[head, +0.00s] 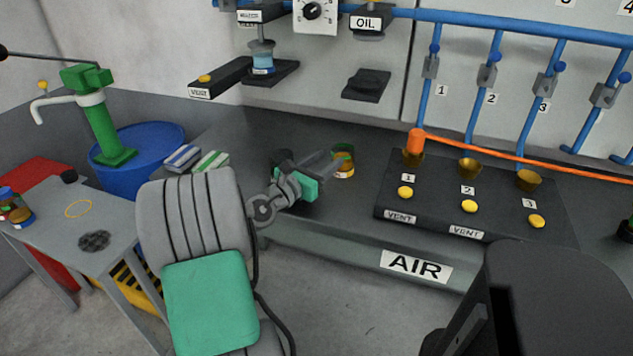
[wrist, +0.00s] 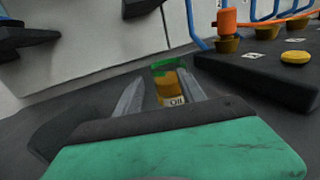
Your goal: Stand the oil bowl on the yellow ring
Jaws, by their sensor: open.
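The oil bowl (head: 344,168) is a small amber vessel with a green band at its rim and a white label. It stands upright on the dark bench. In the wrist view the oil bowl (wrist: 171,88) shows its OIL label, ahead of and between my fingers. My gripper (head: 328,160) is open and low over the bench, its fingertips close to the bowl's left side in the head view. In the wrist view my gripper (wrist: 160,82) points at the bowl; I cannot tell whether it touches. The yellow ring (head: 78,209) is a thin outline on the grey side table (head: 112,213), empty.
A dark round mat (head: 94,241) and several jars (head: 14,208) share the side table. A blue drum (head: 140,168) with a green pump stands behind it. A black vent block (head: 480,205) with brass cups lies right of the bowl. Two striped blocks (head: 210,162) lie left.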

